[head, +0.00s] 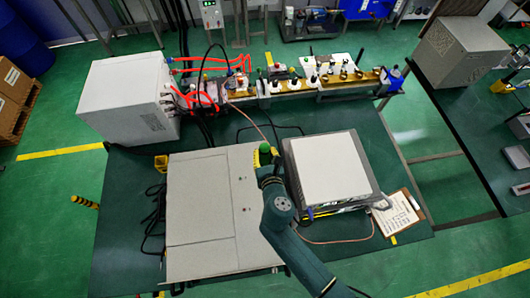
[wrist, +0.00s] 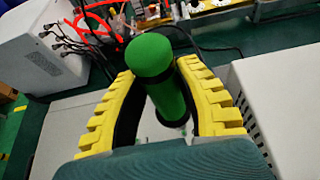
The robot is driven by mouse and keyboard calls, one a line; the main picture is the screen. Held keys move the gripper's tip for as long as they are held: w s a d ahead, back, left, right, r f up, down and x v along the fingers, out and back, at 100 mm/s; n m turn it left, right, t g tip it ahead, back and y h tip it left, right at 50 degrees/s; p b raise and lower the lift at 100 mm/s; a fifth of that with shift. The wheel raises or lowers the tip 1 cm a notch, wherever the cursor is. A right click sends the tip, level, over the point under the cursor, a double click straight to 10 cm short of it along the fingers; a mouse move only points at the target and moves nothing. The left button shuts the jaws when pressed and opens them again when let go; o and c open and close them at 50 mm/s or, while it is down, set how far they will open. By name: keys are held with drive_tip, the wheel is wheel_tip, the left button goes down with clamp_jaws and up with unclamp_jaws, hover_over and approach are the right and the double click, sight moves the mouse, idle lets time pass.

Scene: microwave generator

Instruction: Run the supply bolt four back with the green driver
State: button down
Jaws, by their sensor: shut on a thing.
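The green driver (wrist: 152,58) stands between the two yellow toothed fingers of my gripper (wrist: 158,105) in the wrist view. The fingers are shut on its green handle, and its lower end is largely hidden. In the head view the green driver (head: 264,146) shows as a small dark-green top at my gripper (head: 264,156), above the gap between two grey boxes. The supply (head: 130,98) may be the white box at the back left with red cables; I cannot be sure. Bolt four cannot be made out in either view.
A flat grey cabinet (head: 205,215) lies left of my gripper, and a white-topped instrument (head: 330,168) stands right of it. A waveguide row (head: 300,82) runs along the back of the bench. A clipboard (head: 397,212) lies at the right. Thin cables cross the bench.

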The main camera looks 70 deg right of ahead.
sight(266, 163)
drive_tip(key=shift+f+b, duration=2.3)
drive_tip(key=shift+f, duration=0.5)
drive_tip(key=shift+f+b, duration=0.35)
drive_tip(key=shift+f, duration=0.45)
drive_tip(key=shift+s+r+p, duration=0.1)
drive_tip(key=shift+r+p, duration=0.05)
drive_tip(key=shift+p, duration=0.25)
idle(0.7)
wheel_tip(266, 163, up, 10)
drive_tip(key=p, duration=0.9)
drive_tip(key=shift+f, duration=0.25)
